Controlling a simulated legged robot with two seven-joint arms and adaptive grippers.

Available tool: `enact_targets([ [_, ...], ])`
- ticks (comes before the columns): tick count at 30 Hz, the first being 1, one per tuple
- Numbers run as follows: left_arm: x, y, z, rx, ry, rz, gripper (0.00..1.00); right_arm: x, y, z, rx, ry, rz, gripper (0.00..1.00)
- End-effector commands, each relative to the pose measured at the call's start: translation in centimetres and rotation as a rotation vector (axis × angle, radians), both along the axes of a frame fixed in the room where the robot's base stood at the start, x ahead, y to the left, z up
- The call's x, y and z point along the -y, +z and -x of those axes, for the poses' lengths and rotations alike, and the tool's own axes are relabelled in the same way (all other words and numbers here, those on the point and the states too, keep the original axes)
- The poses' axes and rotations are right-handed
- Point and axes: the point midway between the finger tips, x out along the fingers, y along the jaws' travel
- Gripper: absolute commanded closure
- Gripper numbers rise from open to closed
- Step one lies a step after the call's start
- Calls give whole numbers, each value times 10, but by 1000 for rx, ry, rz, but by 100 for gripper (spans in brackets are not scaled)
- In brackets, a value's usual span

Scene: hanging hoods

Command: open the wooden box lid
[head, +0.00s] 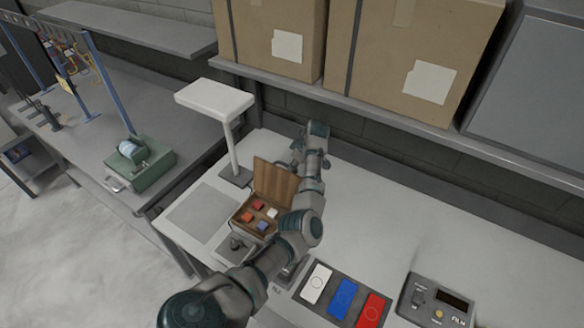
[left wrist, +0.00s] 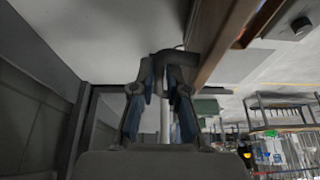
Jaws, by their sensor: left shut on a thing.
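The wooden box (head: 243,219) sits on the light worktop with several small red, white and blue pieces inside. Its lid (head: 273,184) stands raised at the back of the box. My left arm passes in front of the box's right side. My left gripper (head: 298,150) is behind the lid's upper right side, partly hidden by my wrist. In the left wrist view, the gripper (left wrist: 167,75) is closed around a dark curved part by the lid's wooden edge (left wrist: 228,42); how the two join is unclear. My right gripper is in neither view.
A white-topped stand (head: 214,99) rises left of the lid. White, blue (head: 342,298) and red panels and a grey control box (head: 435,300) lie to the right. A shelf with cardboard boxes (head: 410,60) overhangs the back.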

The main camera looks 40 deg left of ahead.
Motion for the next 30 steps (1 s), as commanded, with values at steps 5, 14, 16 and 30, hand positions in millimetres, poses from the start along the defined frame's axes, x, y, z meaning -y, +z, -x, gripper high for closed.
enact_targets([
  [5, -2, -5, -9, 16, -8, -2, 100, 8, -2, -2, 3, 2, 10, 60],
  [14, -3, -5, -12, 22, -8, 0, 100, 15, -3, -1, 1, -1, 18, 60],
  [16, -3, -5, -13, 22, -8, 1, 100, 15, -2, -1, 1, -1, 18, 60],
  [30, -3, -5, -11, 19, -7, -2, 61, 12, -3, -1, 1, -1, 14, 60],
])
